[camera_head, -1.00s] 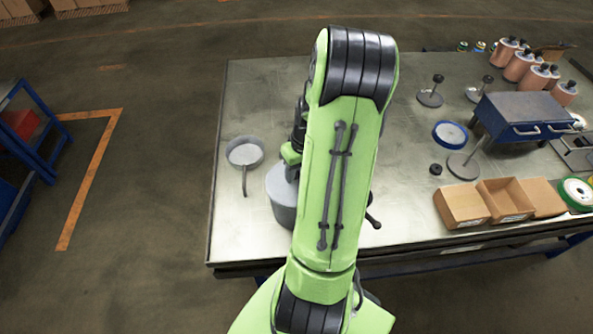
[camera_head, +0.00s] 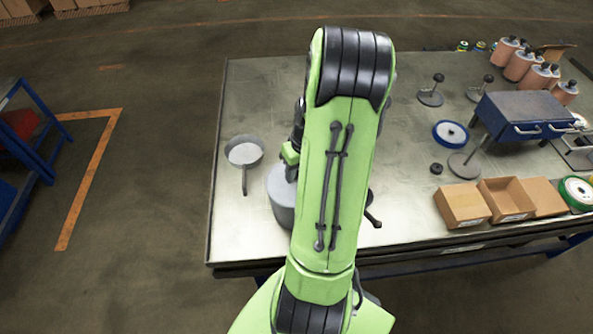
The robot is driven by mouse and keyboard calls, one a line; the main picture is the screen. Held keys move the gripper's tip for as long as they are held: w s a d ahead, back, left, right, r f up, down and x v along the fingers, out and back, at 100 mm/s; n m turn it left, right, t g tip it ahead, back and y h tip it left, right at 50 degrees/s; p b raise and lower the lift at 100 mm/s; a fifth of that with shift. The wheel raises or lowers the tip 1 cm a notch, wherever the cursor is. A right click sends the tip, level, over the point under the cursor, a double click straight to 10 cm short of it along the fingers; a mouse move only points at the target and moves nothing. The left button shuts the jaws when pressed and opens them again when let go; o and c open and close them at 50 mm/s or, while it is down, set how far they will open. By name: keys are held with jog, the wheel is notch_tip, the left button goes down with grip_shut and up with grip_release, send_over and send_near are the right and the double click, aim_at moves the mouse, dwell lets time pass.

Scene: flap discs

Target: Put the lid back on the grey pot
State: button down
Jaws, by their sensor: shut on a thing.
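The grey pot (camera_head: 283,212) stands on the table left of my arm, which hides its right part. A dark handle (camera_head: 373,221) sticks out on the other side of my arm; it seems to belong to the pot. My gripper (camera_head: 291,173) is mostly hidden behind my green arm, and only a small part shows over the pot's top. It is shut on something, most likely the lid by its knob. The lid cannot be made out clearly, nor whether it touches the rim.
A small grey pan (camera_head: 244,152) lies left of the pot on the metal table (camera_head: 235,215). On the right are cardboard boxes (camera_head: 462,206), a blue case (camera_head: 525,112), a blue disc (camera_head: 450,134), several stands and copper-coloured cylinders. The table's front left is clear.

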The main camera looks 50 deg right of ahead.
jog(key=shift+c, duration=1.3)
grip_release()
jog(key=shift+r, duration=0.1)
jog(key=shift+r+p, duration=2.75)
jog(key=shift+r, duration=0.75)
jog(key=shift+c, duration=0.2)
jog(key=shift+f, duration=0.1)
grip_shut()
